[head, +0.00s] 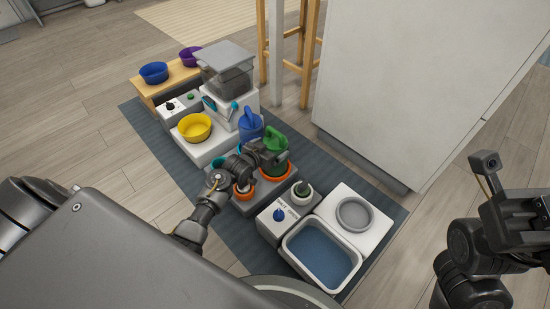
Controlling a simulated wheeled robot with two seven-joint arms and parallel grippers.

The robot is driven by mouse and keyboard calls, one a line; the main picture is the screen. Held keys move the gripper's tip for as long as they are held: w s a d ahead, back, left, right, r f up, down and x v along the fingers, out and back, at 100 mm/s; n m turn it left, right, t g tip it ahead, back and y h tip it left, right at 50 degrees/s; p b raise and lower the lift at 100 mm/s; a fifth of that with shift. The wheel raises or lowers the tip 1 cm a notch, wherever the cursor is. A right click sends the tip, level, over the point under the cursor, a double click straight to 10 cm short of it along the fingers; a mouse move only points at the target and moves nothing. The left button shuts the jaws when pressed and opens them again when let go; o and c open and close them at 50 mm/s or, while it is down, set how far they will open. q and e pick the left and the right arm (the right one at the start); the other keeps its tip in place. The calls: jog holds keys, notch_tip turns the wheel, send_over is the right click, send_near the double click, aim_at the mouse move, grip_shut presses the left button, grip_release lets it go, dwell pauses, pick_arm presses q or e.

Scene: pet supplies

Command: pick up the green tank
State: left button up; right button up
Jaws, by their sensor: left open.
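The green tank (274,138) stands near the middle of the head view, on an orange round base on a grey block. A blue tank (250,124) stands just behind it to the left. My left gripper (276,158) is open at the near side of the green tank and hides part of its lower body. I cannot tell whether the fingers touch it. My right arm shows at the right edge, away from the tanks. Its gripper (522,215) is partly cut off and its fingers cannot be made out.
A tub of blue grit (322,255), a white unit with a grey bowl (354,214) and a small white-and-dark item (301,193) lie to the front right. A yellow bowl (195,127) and a clear-walled bin (228,78) are behind left. A white cabinet (410,90) stands behind right.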

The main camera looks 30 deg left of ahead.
pick_arm(q)
jog(key=shift+w+d+f+b, duration=0.1)
jog(key=shift+w+f+b, duration=0.75)
jog(key=shift+w, duration=0.25)
jog(key=shift+w+f, duration=0.1)
jog(key=shift+w, duration=0.45)
jog(key=shift+d, duration=0.1)
jog(key=shift+c, duration=0.4)
jog(key=c, duration=1.7)
jog(key=shift+o, duration=0.2)
jog(key=shift+r, duration=0.25)
